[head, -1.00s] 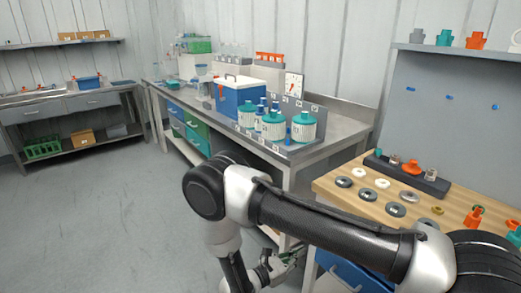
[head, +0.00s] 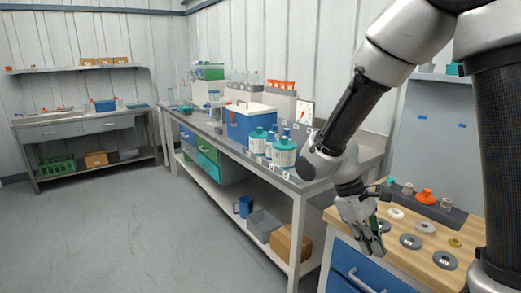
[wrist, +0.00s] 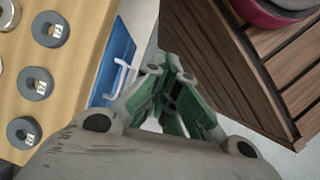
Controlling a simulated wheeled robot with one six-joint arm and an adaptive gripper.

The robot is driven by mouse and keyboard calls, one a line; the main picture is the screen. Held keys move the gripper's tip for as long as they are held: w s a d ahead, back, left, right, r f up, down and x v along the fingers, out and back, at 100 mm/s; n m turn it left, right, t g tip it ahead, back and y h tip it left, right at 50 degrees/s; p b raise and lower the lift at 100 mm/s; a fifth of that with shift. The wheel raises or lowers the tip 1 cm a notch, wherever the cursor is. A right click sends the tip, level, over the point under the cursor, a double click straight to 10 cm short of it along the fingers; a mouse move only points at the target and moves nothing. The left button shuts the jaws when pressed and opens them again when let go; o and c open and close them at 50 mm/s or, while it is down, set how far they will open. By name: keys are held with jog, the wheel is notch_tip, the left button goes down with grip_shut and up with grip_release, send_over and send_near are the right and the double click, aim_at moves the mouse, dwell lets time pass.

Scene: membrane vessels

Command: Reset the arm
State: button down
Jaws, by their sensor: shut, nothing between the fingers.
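My gripper (head: 371,238) hangs at the end of my raised arm, in front of the left edge of the wooden-topped bench (head: 436,272). Its fingers point down and are closed with nothing between them. In the wrist view the green-padded fingers (wrist: 170,110) come together above the gap between the bench and a dark slatted wooden box (wrist: 265,65). The gripper touches nothing that I can see.
Grey rings (head: 411,241) and an orange fitting (head: 426,197) sit on the wooden bench. A long steel bench with teal-capped vessels (head: 284,152) and a blue cooler box (head: 250,122) stands behind my arm. The grey floor (head: 150,230) at left is clear.

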jog(key=s+d+r+m+t+y, duration=0.2)
jog(key=s+d+r+m+t, duration=0.1)
jog(key=r, duration=0.5)
jog(key=s+d+r+m+t+y, duration=0.2)
jog(key=s+d+r+m+t, duration=0.2)
jog(key=d+r, duration=0.3)
jog(key=shift+s+d+r+m+t+y, duration=0.25)
jog(key=shift+r+m+t, duration=0.2)
jog(key=shift+r, duration=0.5)
